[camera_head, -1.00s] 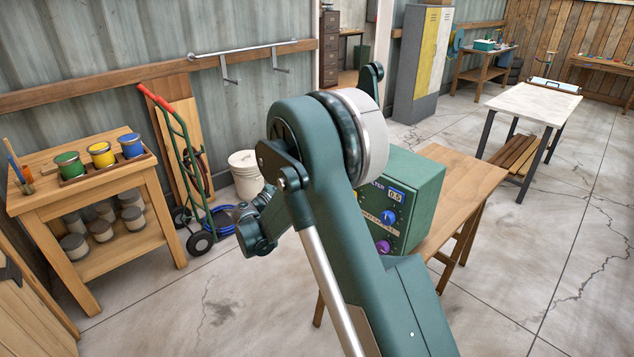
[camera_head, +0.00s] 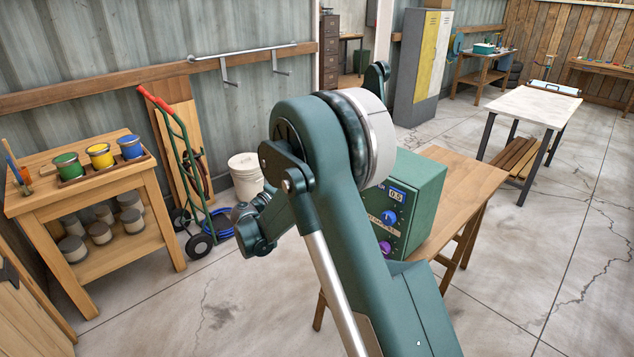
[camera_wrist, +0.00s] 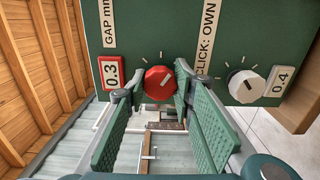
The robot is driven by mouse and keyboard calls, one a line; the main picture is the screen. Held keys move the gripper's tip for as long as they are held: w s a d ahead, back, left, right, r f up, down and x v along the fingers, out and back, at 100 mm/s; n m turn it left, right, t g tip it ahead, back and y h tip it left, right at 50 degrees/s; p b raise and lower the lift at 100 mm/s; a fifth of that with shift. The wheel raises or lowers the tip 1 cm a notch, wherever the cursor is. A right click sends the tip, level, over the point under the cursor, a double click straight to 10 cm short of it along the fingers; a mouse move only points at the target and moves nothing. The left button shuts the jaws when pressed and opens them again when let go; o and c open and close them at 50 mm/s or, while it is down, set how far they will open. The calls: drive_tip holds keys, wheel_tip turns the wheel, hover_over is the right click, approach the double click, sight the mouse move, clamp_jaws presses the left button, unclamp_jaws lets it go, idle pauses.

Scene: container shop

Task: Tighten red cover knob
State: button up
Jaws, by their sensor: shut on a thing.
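The red knob (camera_wrist: 160,83) with a dark pointer line is on the dark green panel (camera_wrist: 165,35) in the wrist view, beside a red-framed display reading 0.3 (camera_wrist: 112,73). My gripper (camera_wrist: 154,88) has its two green fingers on either side of the knob, shut on it at the fingertips. In the head view, the green box (camera_head: 423,185) stands on a wooden table (camera_head: 470,190). My arm hides part of the box, and the red knob and gripper are out of sight there.
A white knob (camera_wrist: 246,86) with a display reading 0.4 (camera_wrist: 279,81) is on the same panel, right of my gripper. The head view shows a blue knob (camera_head: 389,217), a purple knob (camera_head: 385,247) and a 0.5 display (camera_head: 396,195) on the box.

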drive_tip(key=shift+m, duration=1.1)
drive_tip(key=o, duration=0.9)
drive_tip(key=shift+s+a, duration=0.1)
drive_tip(key=v, duration=1.2)
